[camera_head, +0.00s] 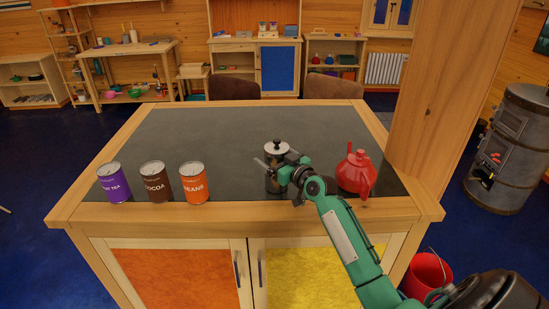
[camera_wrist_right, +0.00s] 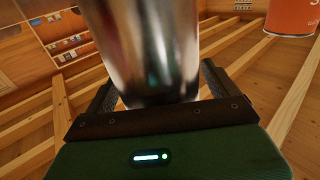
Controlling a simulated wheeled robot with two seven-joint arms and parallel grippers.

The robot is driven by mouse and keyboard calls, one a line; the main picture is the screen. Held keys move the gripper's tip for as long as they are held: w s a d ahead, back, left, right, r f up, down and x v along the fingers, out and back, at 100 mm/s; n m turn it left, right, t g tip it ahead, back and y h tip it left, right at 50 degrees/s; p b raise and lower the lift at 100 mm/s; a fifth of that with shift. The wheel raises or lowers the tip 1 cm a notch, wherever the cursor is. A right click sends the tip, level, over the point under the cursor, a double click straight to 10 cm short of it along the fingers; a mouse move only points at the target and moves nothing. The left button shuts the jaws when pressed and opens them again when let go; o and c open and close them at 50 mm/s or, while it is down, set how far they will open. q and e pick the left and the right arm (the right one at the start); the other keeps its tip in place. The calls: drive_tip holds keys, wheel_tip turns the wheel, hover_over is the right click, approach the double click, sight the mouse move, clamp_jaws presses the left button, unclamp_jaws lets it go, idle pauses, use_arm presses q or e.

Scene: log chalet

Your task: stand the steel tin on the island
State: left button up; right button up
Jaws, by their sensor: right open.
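The steel tin (camera_head: 277,149), a shiny cylinder with a pale lid and black knob, looks upright on the dark top of the island (camera_head: 215,140), right of its middle. My right gripper (camera_head: 283,167) is at the tin, open, and partly hides its body. In the right wrist view the tin's shiny wall (camera_wrist_right: 150,45) stands between the two open fingers (camera_wrist_right: 158,88). I cannot tell whether either finger touches it. My left gripper is not in view.
A purple tea can (camera_head: 114,184), a brown cocoa can (camera_head: 155,183) and an orange beans can (camera_head: 193,184) stand at the front left. A red teapot-like vessel (camera_head: 356,174) stands close right of my gripper, near a wooden post (camera_head: 445,100). The island's back left is clear.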

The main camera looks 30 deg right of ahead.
drive_tip(key=s+d+b, duration=0.1)
drive_tip(key=s+b, duration=0.2)
drive_tip(key=s, duration=0.9)
drive_tip(key=shift+d+b, duration=0.25)
drive_tip(key=shift+b, duration=0.1)
